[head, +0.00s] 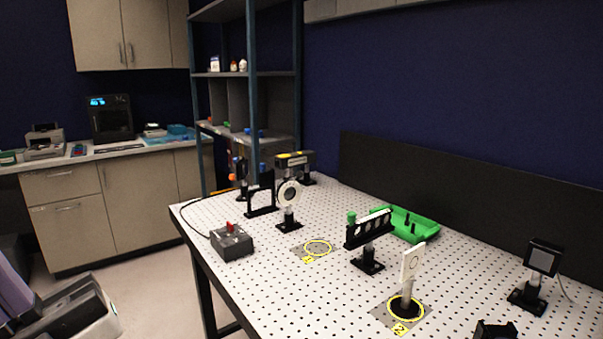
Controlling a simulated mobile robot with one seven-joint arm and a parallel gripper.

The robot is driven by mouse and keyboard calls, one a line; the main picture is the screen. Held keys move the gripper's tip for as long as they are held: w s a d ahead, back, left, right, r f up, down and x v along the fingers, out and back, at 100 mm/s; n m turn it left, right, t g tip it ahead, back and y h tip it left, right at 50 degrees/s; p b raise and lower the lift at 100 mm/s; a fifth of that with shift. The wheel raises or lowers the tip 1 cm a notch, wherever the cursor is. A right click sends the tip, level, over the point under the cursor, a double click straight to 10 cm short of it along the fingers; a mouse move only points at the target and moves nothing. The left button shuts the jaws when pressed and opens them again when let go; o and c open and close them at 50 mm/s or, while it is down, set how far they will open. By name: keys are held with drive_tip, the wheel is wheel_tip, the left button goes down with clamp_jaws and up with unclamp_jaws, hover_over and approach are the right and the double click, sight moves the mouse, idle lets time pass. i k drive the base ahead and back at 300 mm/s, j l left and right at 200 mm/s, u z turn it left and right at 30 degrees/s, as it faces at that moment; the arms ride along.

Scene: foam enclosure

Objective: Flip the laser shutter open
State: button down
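A grey box (232,243) with a small red lever or knob (230,227) on top sits at the near left edge of the perforated table. A cable runs from it towards the back. It may be the shutter control; I see no readable label. A black and yellow laser-like housing (294,159) stands at the back. A black square frame (262,197) and a round white-faced mount (288,193) on a post stand in front of it. Which part is the shutter, and whether it is open, I cannot tell. My gripper is not identifiable in this view.
The table (270,290) also holds a black holder with several round openings (367,229), a green tray (424,227), a white card on a post (412,262) and a dark square screen (544,259). Yellow rings (317,247) mark spots. A black panel (470,205) borders the back.

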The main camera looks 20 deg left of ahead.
sight(265, 178)
drive_tip(key=i+j+u, duration=0.25)
drive_tip(key=i+j, duration=0.15)
drive_tip(key=i+j+u, duration=0.25)
drive_tip(key=i+j, duration=0.25)
drive_tip(key=i+j+u, duration=0.25)
drive_tip(key=i, duration=0.2)
drive_tip(key=i+j+u, duration=0.2)
drive_tip(key=i, duration=0.35)
